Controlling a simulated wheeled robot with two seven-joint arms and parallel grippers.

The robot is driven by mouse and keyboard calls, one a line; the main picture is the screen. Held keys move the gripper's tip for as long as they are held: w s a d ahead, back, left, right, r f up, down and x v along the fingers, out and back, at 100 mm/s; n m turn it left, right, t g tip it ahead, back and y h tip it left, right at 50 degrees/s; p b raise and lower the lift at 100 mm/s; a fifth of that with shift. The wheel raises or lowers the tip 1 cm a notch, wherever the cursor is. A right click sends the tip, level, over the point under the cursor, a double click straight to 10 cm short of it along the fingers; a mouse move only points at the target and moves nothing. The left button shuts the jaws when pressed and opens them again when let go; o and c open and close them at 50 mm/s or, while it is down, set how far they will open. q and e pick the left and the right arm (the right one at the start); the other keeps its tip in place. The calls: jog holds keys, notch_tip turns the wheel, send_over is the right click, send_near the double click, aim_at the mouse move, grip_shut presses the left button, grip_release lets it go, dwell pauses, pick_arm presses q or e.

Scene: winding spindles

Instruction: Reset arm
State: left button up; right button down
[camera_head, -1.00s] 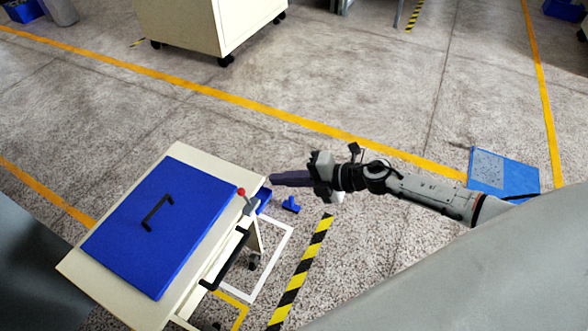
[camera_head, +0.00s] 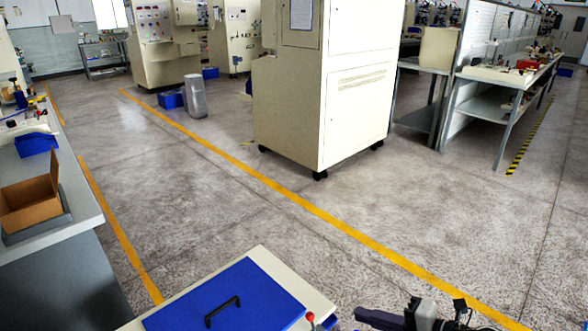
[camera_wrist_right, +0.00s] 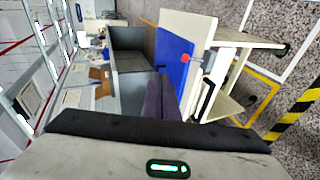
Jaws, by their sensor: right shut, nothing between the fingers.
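My right gripper (camera_head: 378,319) shows at the bottom edge of the head view, to the right of the cart. Its dark fingers are together and hold nothing. In the right wrist view its fingers (camera_wrist_right: 161,97) point toward the cart, apart from it as far as I can see. The cart (camera_head: 268,262) is cream with a blue top panel (camera_head: 262,298) that has a black handle. A red knob (camera_head: 310,316) sits at its right corner. The cart also shows in the right wrist view (camera_wrist_right: 189,25), turned on its side. My left gripper is not in view.
A tall cream cabinet on wheels (camera_head: 345,120) stands ahead on open floor. A workbench with a cardboard box (camera_head: 30,204) and a blue bin (camera_head: 36,143) is at the left. Grey shelving (camera_head: 480,110) stands at the back right. The floor between is clear.

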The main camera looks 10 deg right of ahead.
jog(key=s+a+f+m+h, duration=0.1)
jog(key=s+f+m+h, duration=0.1)
jog(key=s+f+m, duration=0.2)
jog(key=s+a+f+m+h, duration=0.2)
jog(key=s+f+m, duration=0.2)
jog(key=s+m, duration=0.6)
jog(key=s+a+f+m+g+h, duration=0.1)
jog(key=s+f+m, duration=0.4)
jog(key=m, duration=0.5)
jog(key=s+a+h, duration=0.1)
jog(key=s+h, duration=0.1)
jog(key=shift+s, duration=0.4)
